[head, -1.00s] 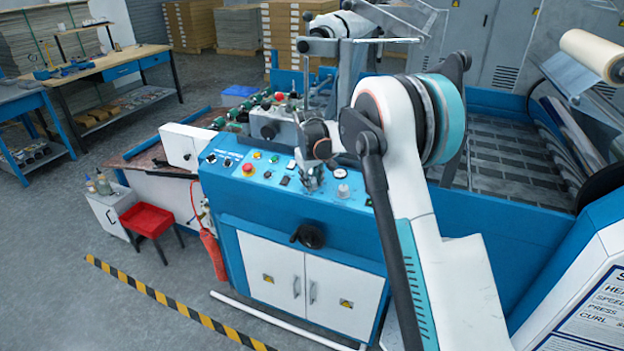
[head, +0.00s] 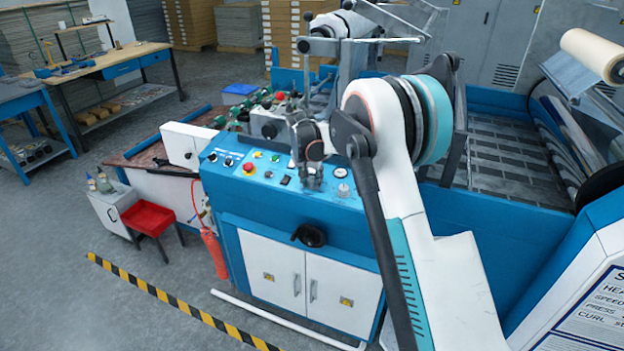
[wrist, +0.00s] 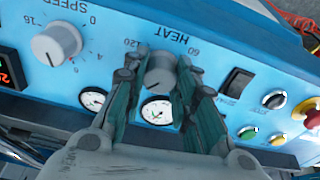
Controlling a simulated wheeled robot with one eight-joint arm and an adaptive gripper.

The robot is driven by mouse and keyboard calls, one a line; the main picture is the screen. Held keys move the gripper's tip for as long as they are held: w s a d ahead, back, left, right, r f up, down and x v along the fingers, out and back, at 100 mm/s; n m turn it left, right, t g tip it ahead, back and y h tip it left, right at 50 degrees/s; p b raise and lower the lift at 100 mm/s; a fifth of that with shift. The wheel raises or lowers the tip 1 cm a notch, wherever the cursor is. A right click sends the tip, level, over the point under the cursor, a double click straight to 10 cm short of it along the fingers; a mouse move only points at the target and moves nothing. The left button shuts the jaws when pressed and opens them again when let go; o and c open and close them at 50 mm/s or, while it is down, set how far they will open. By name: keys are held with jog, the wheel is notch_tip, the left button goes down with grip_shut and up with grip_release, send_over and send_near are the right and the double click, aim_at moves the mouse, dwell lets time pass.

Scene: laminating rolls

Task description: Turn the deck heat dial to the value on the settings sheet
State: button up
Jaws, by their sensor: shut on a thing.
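The heat dial (wrist: 160,72) is a grey knob on the blue panel, with "HEAT", "60" and "120" printed beside it, upside down in the wrist view. My gripper (wrist: 160,76) has its two fingers on either side of this knob and is shut on it. In the head view my gripper (head: 312,178) is over the blue control panel (head: 232,185) and hides the dial. The settings sheet (head: 598,310) is at the lower right of the head view, cut off by the frame. Its lines begin with heat, speed, press and curl, and no values show.
A black rocker switch (wrist: 236,84), small buttons and a red emergency stop (wrist: 308,116) are to the right.

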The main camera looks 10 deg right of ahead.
jog(key=shift+m, duration=1.1)
jog(key=o, duration=1.1)
jog(key=shift+r, duration=0.1)
jog(key=v, duration=1.1)
jog(key=shift+a+r, duration=0.25)
jog(key=shift+r, duration=0.1)
